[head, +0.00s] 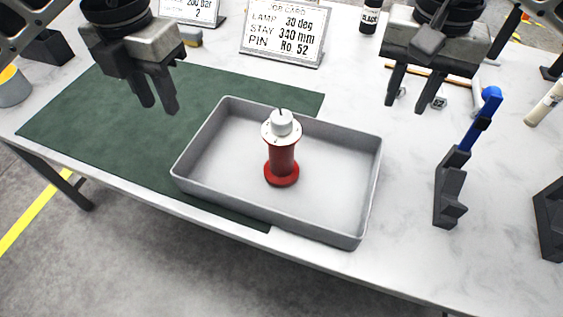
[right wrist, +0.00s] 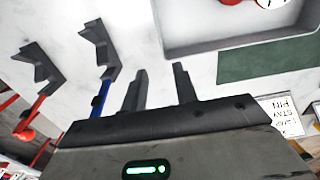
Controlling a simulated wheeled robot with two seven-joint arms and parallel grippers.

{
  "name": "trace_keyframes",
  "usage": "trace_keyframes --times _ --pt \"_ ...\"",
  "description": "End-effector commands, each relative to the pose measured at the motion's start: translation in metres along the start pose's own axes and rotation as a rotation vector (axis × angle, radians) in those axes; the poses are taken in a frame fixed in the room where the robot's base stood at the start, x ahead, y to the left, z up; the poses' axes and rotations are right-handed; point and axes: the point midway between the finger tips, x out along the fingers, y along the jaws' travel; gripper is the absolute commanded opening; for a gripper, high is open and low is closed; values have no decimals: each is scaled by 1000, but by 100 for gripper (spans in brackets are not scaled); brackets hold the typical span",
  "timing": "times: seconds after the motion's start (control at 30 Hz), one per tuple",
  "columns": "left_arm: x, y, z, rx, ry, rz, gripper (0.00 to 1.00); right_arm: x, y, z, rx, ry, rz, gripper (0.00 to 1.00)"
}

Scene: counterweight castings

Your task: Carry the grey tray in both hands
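The grey tray (head: 335,215) is a shallow rectangular pan near the front edge of the table, partly over the green mat. A red cylinder-like part with a white dial top (head: 281,150) stands upright inside it. Part of the tray also shows in the right wrist view (right wrist: 190,42). My left gripper (head: 158,106) is above the mat, left of and behind the tray, its fingers a little apart and nothing seen between them. My right gripper (head: 405,108) is above the table, right of and behind the tray. Its fingers are spread and empty in the right wrist view (right wrist: 160,80).
The green mat (head: 100,125) covers the left of the table (head: 420,265). Right of the tray stands a black bracket with a blue handle (head: 452,185). A job card sign (head: 284,38) and a black bottle (head: 369,17) stand behind. A cup (head: 13,88) is far left.

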Motion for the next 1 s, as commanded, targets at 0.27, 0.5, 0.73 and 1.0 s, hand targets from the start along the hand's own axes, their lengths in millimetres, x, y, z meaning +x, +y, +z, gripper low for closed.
trace_keyframes --times 0.27,0.5,0.73,1.0 --pt "20 -2 0 5 4 -5 29 20 0 0 0 -3 2 29" --pt "66 -1 -1 3 6 -5 29 66 0 1 1 -5 2 29" --pt "112 -2 -2 4 6 -4 29 111 1 1 0 -4 2 29" --pt "150 -2 0 3 2 -4 29 150 0 0 2 -2 1 29"
